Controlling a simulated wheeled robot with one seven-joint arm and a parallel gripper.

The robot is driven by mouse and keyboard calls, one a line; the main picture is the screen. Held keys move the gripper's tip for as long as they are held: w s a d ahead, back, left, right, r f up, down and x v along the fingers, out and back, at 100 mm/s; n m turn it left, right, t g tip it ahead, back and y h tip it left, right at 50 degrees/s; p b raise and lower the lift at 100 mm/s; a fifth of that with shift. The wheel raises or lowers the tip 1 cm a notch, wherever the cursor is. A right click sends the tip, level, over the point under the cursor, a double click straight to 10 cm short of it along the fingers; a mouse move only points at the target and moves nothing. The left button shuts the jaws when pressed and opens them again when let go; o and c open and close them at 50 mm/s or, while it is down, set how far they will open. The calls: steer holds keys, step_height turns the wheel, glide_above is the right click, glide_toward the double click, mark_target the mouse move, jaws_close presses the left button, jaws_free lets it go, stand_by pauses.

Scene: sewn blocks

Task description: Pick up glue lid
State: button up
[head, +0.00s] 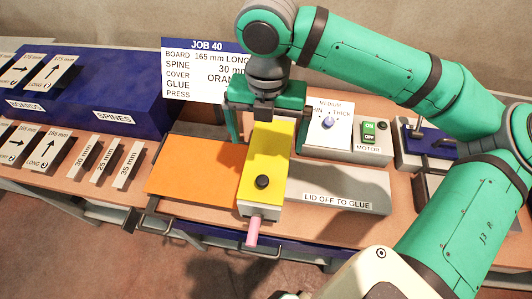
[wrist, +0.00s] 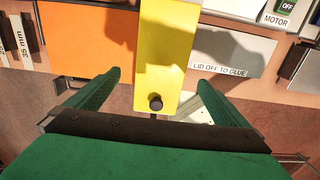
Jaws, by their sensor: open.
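The glue lid (head: 268,150) is a long yellow cover with a black knob (head: 262,182) near its front end. It lies on a pale box with a pink peg (head: 253,232) at the front. In the wrist view the lid (wrist: 165,50) runs up the middle, its knob (wrist: 155,103) near the bottom. My gripper (head: 267,132) is open and empty over the lid's back part in the head view. In the wrist view its green fingers (wrist: 157,82) are spread on either side of the yellow lid, apart from it.
An orange board (head: 195,168) lies left of the lid. A grey slab (head: 340,190) labelled "LID OFF TO GLUE" lies to the right. A motor control box (head: 371,150) stands behind it. A blue spine rack (head: 110,90) and a job sign (head: 200,75) stand behind left.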

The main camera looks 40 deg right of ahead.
mark_target(268, 157)
steer(key=shift+w+d+f, duration=0.1)
steer(key=shift+d+f, duration=0.05)
steer(key=shift+f, duration=3.05)
steer(key=c, duration=1.2)
